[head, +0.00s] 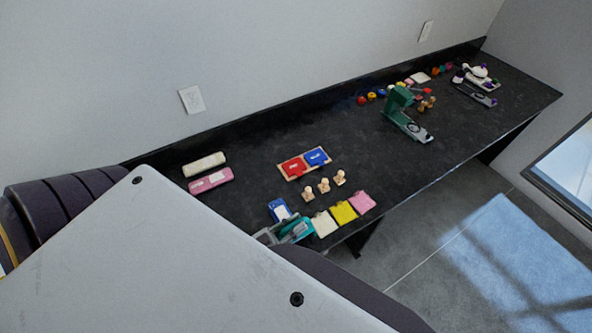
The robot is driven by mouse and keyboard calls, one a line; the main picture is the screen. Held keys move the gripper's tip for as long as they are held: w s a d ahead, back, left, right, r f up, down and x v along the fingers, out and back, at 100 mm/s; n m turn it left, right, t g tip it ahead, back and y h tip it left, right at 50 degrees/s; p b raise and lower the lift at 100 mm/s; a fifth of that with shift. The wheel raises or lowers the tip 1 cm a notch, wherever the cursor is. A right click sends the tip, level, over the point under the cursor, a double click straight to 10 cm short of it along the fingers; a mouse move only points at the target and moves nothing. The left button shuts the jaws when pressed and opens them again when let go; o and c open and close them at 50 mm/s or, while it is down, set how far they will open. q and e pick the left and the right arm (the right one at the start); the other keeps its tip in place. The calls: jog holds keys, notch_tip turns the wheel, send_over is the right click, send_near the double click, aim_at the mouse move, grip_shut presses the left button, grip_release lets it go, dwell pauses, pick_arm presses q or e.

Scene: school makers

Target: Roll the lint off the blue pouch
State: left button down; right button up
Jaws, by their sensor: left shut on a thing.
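A small blue pouch (279,210) with a pale patch lies on the black bench near its front edge. My left gripper (283,233) is just in front of it, at the bench's front edge, shut on a teal thing (299,229) that may be the lint roller. The gripper and my arm hide part of it, and I cannot tell whether it touches the pouch. Any lint is too small to see. My right gripper is not in view.
Cream (325,223), yellow (344,212) and pink (362,202) pouches lie close right. Wooden stamps (324,185) and a tray with red and blue pads (281,174) stand behind. A green machine (397,104) stands farther right. Bare bench lies between.

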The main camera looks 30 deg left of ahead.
pick_arm(q)
jog(key=shift+a, duration=0.1)
jog(key=shift+w+a+b, duration=0.1)
jog(key=shift+w+a, duration=1.05)
jog(key=shift+a, duration=1.05)
jog(key=shift+w+a+b, duration=0.15)
jog(key=shift+w+a, duration=1)
jog(key=shift+a, duration=1)
jog(key=shift+w+a+b, duration=0.1)
jog(key=shift+w+a, duration=1.05)
jog(key=shift+a, duration=1.05)
jog(key=shift+r, duration=0.1)
notch_tip(320, 180, up, 7)
jog(key=p, duration=0.1)
jog(key=shift+w+d, duration=0.15)
